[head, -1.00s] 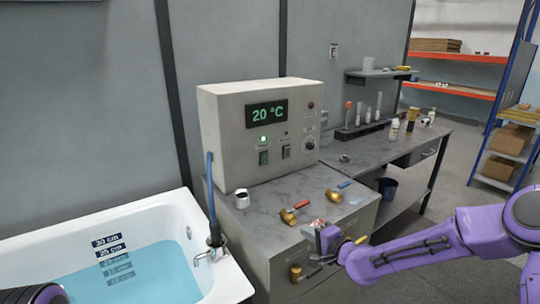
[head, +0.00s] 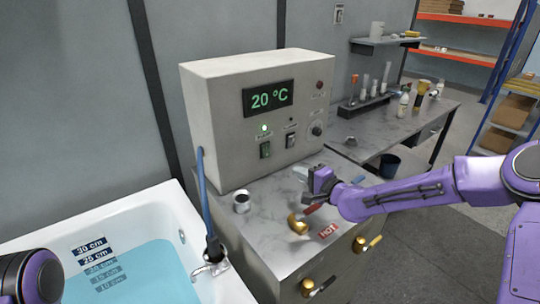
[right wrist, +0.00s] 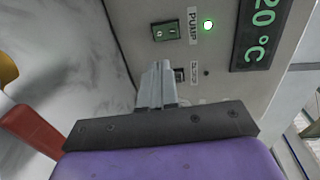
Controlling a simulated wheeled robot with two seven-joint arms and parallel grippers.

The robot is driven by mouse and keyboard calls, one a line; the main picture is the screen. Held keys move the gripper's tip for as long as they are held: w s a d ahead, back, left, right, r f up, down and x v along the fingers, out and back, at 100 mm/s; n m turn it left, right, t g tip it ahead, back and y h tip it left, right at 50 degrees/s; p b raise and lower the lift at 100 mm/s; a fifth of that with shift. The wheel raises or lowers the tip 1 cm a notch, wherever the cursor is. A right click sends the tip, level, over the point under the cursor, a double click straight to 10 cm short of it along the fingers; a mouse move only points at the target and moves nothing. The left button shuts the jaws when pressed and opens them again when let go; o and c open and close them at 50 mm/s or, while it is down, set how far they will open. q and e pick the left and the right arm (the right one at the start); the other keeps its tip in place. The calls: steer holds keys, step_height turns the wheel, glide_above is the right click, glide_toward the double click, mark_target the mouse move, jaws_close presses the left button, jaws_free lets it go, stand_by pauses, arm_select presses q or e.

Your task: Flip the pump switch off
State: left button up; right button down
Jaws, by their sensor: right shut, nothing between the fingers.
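The pump switch (head: 265,150) is a green rocker on the front of the pale control box (head: 215,120). A lit green lamp (head: 264,128) sits above it. In the right wrist view the switch (right wrist: 166,31) shows next to the "PUMP" label, with the lamp (right wrist: 208,25) lit beside it. My right gripper (head: 302,173) is shut and empty, in front of the box and to the lower right of the switch, apart from it. In the right wrist view its closed fingers (right wrist: 156,68) point toward the panel. My left gripper is out of view.
A dark second switch (head: 291,140) and a knob (head: 317,129) are right of the pump switch. A metal cup (head: 241,203) and a brass valve (head: 297,224) with a red handle are on the countertop. The bathtub (head: 190,225) holds water at left.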

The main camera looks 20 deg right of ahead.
mark_target(267, 155)
steer(key=p+x, duration=0.4)
steer(key=x, duration=0.8)
steer(key=shift+w, duration=0.4)
steer(key=shift+w+a+f, duration=0.2)
steer(key=shift+w, duration=0.3)
